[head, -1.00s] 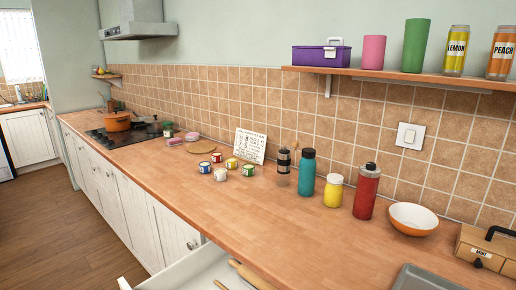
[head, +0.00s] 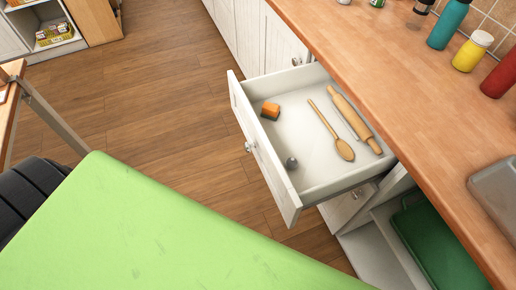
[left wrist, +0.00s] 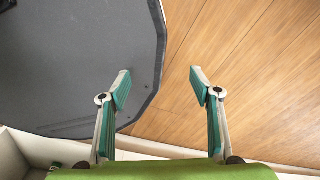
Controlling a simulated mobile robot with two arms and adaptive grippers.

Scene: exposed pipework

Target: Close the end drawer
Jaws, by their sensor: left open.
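The drawer (head: 258,150) with a white front stands pulled open from under the wooden counter in the head view. Its round knob (head: 249,146) is on the front's outer face. Inside lie a rolling pin (head: 355,117), a wooden spoon (head: 331,131), an orange block (head: 270,110) and a small grey round thing (head: 291,163). My left gripper (left wrist: 157,85) is open and empty in the left wrist view, over a dark grey panel and wood planks. The drawer is not clearly seen there, so their distance cannot be told. My right gripper is not in view.
The wooden counter (head: 420,110) runs along the right, with a teal bottle (head: 448,24) and yellow jar (head: 472,51) on it. An open compartment below holds a green item (head: 440,245). Wood floor (head: 170,110) is clear left of the drawer. My green arm part covers the lower left.

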